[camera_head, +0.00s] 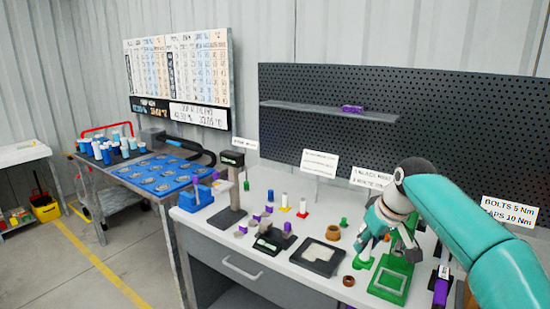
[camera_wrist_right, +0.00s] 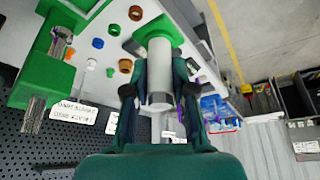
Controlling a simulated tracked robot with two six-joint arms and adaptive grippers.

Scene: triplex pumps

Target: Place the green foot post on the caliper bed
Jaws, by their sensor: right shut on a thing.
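The green foot post (camera_wrist_right: 158,72) is a pale cylinder with a wide green foot. In the right wrist view, my right gripper (camera_wrist_right: 160,100) is shut around its pale shaft, and the foot points away from the palm. In the head view, my right gripper (camera_head: 374,228) is over the right part of the bench, with the green foot (camera_head: 362,262) just below it; contact with the bench cannot be told. A low black fixture (camera_head: 272,242) with purple parts lies to its left; I cannot tell whether it is the caliper bed. My left gripper is out of view.
A green fixture (camera_head: 388,286) stands close right of the held post. A dark square tray (camera_head: 317,257) and brown rings (camera_head: 333,232) lie to the left. Small posts with coloured feet (camera_head: 302,209) stand behind.

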